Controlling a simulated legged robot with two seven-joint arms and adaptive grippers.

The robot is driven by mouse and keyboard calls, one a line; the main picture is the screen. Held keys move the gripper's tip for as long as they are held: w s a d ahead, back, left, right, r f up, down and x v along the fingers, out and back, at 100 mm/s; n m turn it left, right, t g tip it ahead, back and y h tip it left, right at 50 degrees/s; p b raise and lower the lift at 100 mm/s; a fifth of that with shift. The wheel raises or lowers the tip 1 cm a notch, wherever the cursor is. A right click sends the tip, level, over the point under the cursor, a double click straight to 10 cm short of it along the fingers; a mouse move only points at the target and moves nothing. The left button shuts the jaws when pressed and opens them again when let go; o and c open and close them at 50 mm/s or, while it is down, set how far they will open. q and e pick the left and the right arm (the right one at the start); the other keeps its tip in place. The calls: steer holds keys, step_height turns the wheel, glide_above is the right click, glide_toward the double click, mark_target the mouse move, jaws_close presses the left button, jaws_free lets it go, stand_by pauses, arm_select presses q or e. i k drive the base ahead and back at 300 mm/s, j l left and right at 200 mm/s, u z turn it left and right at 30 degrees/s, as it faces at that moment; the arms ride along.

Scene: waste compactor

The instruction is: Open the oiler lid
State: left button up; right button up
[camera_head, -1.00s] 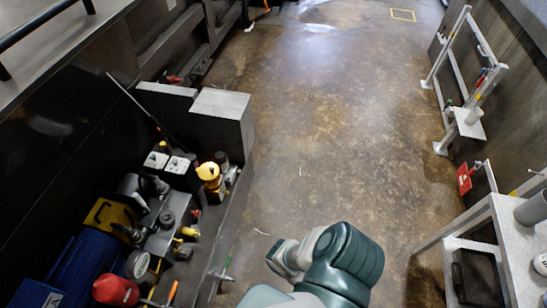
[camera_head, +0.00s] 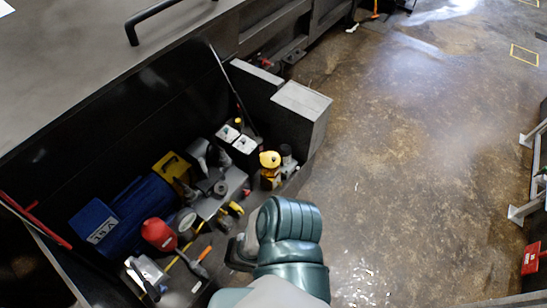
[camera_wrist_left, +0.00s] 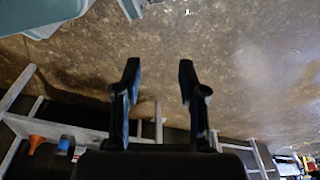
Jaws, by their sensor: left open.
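I cannot tell for sure which thing is the oiler. A small yellow-topped container (camera_head: 270,160) with a dark lower part stands near the front edge of the machine bay in the head view, and it may be the oiler. Whether its top is a closed lid is too small to tell. My left gripper (camera_wrist_left: 159,70) is open and empty in the left wrist view, with bare floor beyond its two black fingers. My right gripper is not in view.
The bay holds a blue motor (camera_head: 135,208), a red rounded part (camera_head: 158,233), white-topped boxes (camera_head: 245,145) and a grey block (camera_head: 301,101). A dark counter (camera_head: 100,62) with a black handle lies above left.

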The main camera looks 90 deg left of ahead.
mark_target(269, 160)
steer(key=u, duration=2.2)
